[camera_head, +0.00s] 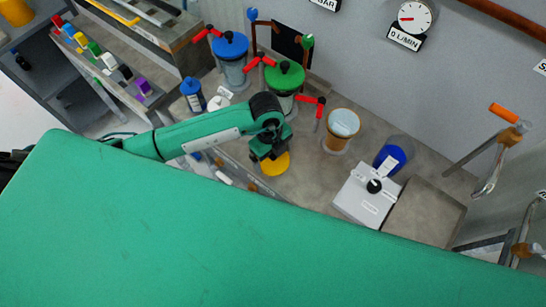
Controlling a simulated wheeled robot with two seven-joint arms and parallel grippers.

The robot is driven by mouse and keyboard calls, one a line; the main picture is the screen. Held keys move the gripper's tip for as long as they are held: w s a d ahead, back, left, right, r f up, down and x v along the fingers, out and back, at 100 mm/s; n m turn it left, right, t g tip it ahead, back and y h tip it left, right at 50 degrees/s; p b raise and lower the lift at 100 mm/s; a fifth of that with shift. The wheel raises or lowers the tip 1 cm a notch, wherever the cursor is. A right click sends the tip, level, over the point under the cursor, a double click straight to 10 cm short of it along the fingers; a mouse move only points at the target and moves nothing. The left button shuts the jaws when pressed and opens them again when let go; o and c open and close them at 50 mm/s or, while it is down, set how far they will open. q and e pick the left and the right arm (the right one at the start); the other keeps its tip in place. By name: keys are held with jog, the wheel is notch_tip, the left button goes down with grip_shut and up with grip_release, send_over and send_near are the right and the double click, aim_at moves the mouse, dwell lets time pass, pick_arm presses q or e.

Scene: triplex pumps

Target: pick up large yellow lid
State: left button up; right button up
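A flat round yellow lid (275,165) lies on the grey-brown bench top in the camera_head view. My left gripper (264,157) is above the lid's upper left part and hides some of it. The gripper points down, and I cannot tell whether its fingers are open or touch the lid. A yellow-orange jar (340,130) with a pale top stands on the bench to the right of the lid. My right gripper is not in view.
Jars with a blue lid (230,45) and a green lid (285,76) stand behind, near red-handled valves. A white box (366,194) with a black knob and a blue container (390,158) are at the right. A blue-capped bottle (193,94) stands left. Bench between lid and jar is clear.

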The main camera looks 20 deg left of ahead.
pick_arm(q)
jog(key=c, duration=0.6)
